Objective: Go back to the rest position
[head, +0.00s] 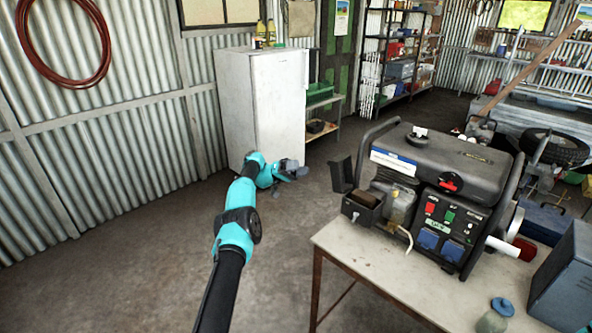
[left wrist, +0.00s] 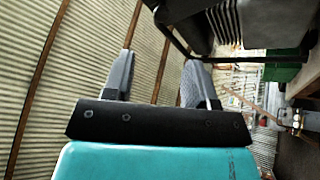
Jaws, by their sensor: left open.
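My left arm reaches up from the bottom of the head view, and its gripper (head: 300,172) is in the air in front of the white fridge (head: 262,105). In the left wrist view the two fingers of the left gripper (left wrist: 160,80) stand apart with nothing between them. The generator (head: 430,195) stands on the table (head: 345,240), to the right of the left gripper and apart from it in the head view.
A glass jar with a blue lid (head: 496,315) and a grey-blue metal box (head: 565,280) are at the table's right. Shelves (head: 400,60) and a tyre (head: 556,148) are farther back. The concrete floor (head: 150,270) at left is clear.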

